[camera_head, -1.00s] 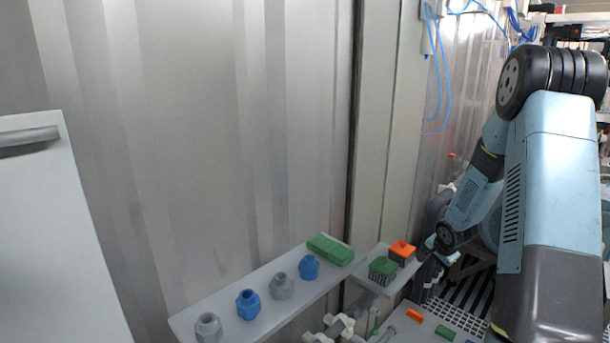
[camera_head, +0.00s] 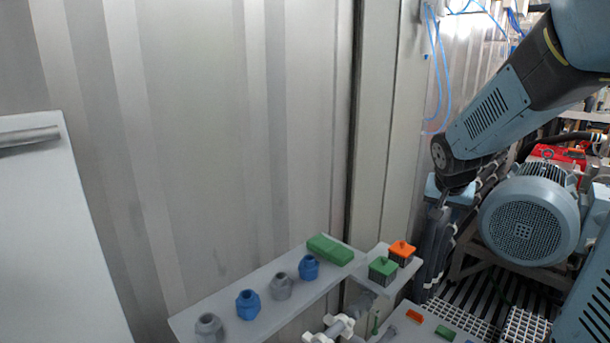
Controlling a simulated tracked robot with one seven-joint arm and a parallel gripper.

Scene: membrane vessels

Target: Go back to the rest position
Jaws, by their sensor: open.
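My blue and black arm reaches down from the upper right. My gripper (camera_head: 442,203) is at its lower end, small and dark, against grey pipework. It is open, with nothing seen between its fingers. It is above and right of an orange-topped block (camera_head: 402,250) and a green-topped block (camera_head: 382,269), clear of both. These two stand on a small grey shelf (camera_head: 371,286).
A longer grey shelf (camera_head: 262,305) holds blue and grey fittings and a green block (camera_head: 330,249). A blue-grey motor (camera_head: 528,219) is right of my gripper. Orange and green pieces lie on a lower panel. A corrugated metal wall (camera_head: 200,130) stands behind the shelf.

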